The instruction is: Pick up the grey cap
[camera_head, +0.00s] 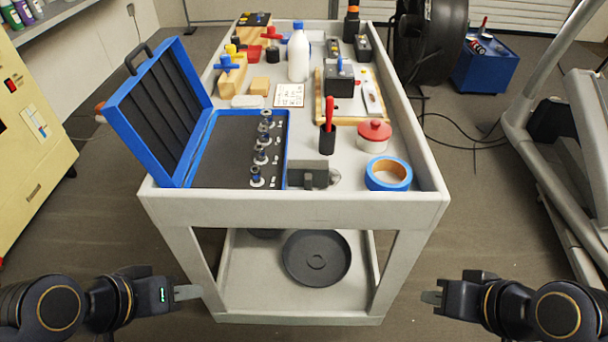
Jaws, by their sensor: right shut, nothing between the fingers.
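A round dark grey disc (316,258) with a raised hub lies flat on the cart's lower shelf; it looks like the grey cap. Its upper side is in plain view below the cart's front edge. My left gripper (187,293) is at the lower left, outside the cart and apart from the disc. Its fingers are seen edge-on, so I cannot tell whether they are open. My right gripper (433,297) is at the lower right, also outside the cart, shut and empty.
The cart (300,210) has a cluttered top with an open blue case (165,115), blue tape (388,174) and a red-lidded jar (374,136). Its front legs (392,270) flank the lower shelf. An exercise machine (570,150) stands at right. Floor in front is clear.

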